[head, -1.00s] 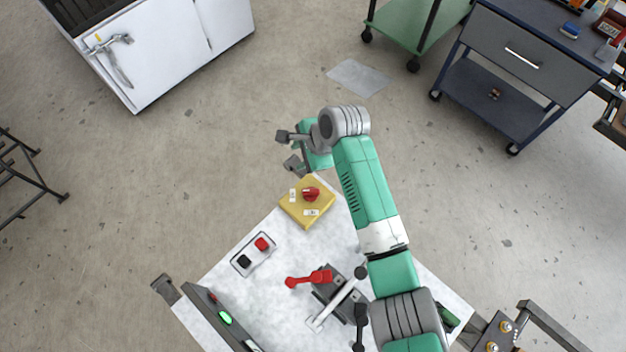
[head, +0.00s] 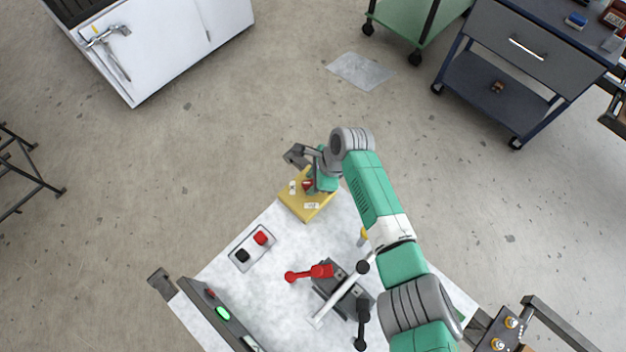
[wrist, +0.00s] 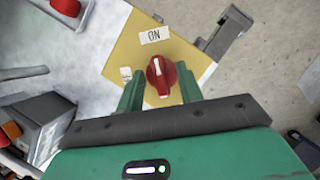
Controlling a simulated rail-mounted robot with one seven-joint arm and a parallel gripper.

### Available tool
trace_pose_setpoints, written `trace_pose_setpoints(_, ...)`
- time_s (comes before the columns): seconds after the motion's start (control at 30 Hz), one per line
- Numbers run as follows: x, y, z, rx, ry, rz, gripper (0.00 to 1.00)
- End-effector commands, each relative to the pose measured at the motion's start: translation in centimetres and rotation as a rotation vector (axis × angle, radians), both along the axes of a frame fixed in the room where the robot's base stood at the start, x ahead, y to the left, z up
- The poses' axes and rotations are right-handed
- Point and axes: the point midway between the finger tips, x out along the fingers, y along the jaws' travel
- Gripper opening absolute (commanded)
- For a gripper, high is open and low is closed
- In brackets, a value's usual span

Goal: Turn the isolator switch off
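The isolator switch is a red rotary knob (wrist: 158,78) on a yellow box (head: 296,205). In the wrist view its white mark points toward the "ON" label (wrist: 154,35); a second small white label (wrist: 126,73) sits to its left, its text unreadable. The red knob also shows in the head view (head: 307,186), partly covered by my arm. My gripper (wrist: 158,85) is over the box, its two green fingers apart, one on each side of the knob. I see gaps between the fingers and the knob, and cannot tell how far above the box they are.
A grey box with a red and a black button (head: 251,247) sits on the white table (head: 283,300). A red-handled lever (head: 305,274) and a clamp device with dark knobs stand nearby. A dark panel with a green light (head: 223,313) lines the lower left edge.

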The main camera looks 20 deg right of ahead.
Motion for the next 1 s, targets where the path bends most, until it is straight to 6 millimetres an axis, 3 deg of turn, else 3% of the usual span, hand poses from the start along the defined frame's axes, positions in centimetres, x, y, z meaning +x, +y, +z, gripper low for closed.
trace_pose_setpoints(0.13, 0.01, 0.0, 0.08, 0.0, 0.0, 0.001, 0.32)
trace_pose_setpoints(0.3, 0.01, 0.0, 0.08, 0.0, 0.0, 0.001, 0.0)
trace_pose_setpoints(0.67, 0.06, 0.09, 0.22, 0.001, 0.0, 0.046, 0.0)
trace_pose_setpoints(1.0, 0.23, 0.17, 0.02, 0.003, 0.001, 0.298, 0.0)
